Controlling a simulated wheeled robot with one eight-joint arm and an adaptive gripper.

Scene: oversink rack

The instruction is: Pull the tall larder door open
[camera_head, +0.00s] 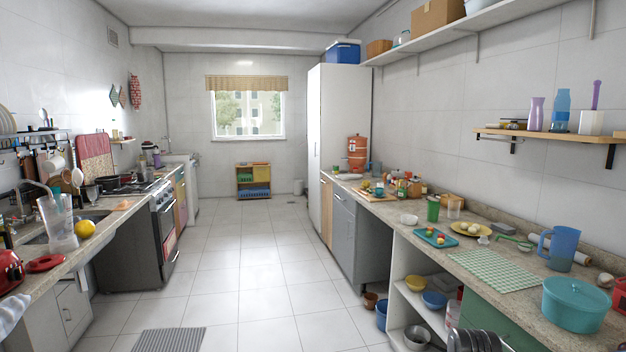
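The tall white larder (345,120) stands at the far end of the right-hand counter, near the back wall. Its narrow front, with the tall larder door (313,150), faces the aisle and is seen at a steep angle. The door looks flush with the cabinet, so it appears closed. A small dark mark on the front may be a handle, but it is too small to tell. My gripper is not recognisable in the view. Only a dark ribbed shape shows at the bottom edge, right of centre, and I cannot tell what it is.
The tiled aisle floor (252,255) is clear up to the low shelf unit (253,193) at the back. A grey mat (170,340) lies in front. The right counter (393,211) holds many items. A blue bucket (381,314) and a brown pot (370,301) stand below it.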

